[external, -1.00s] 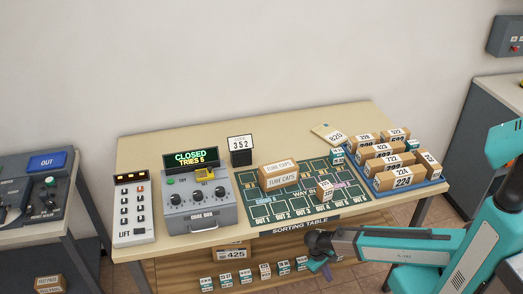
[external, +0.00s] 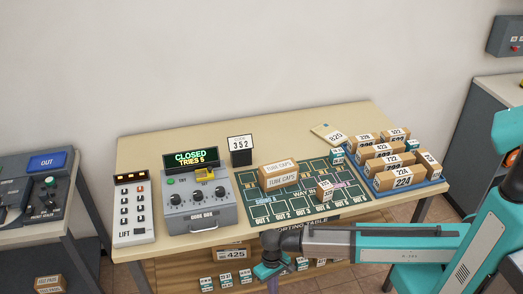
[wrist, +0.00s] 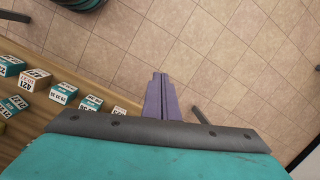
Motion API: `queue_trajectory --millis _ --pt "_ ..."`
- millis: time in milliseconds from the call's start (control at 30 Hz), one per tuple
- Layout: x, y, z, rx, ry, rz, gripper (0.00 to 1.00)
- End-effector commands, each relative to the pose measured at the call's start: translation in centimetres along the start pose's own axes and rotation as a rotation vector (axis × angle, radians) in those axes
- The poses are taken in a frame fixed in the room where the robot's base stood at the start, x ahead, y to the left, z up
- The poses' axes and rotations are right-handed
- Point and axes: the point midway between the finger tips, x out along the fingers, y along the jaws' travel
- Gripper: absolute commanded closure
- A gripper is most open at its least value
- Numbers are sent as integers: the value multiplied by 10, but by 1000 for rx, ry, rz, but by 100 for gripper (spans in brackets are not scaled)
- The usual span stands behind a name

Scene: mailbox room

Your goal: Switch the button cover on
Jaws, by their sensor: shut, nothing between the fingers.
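The grey code box (external: 197,208) stands on the sorting table, left of its middle, with dark knobs on its face. Whether the cover is up or down is too small to tell. My gripper (external: 272,284) hangs in front of the table's front edge, below and right of the code box, apart from it. In the wrist view its purple fingers (wrist: 160,98) are shut and empty, above the tiled floor. The code box is outside the wrist view.
A display (external: 190,158) behind the box reads CLOSED, TRIES 5. A lift panel (external: 133,210) stands left and a card reading 352 (external: 240,143) behind. Small numbered boxes (wrist: 63,93) line the shelf below.

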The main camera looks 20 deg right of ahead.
Motion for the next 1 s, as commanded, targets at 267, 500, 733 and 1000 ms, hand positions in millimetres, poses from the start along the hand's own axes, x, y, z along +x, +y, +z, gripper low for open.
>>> queue_trajectory --millis 267,500,733,1000 --pt "-95 -75 -9 -90 22 -158 100" --pt "-179 -132 -11 -176 43 -289 100" --pt "-267 -176 -22 -272 89 -393 100" --pt "-333 -168 -89 -399 205 -350 100"
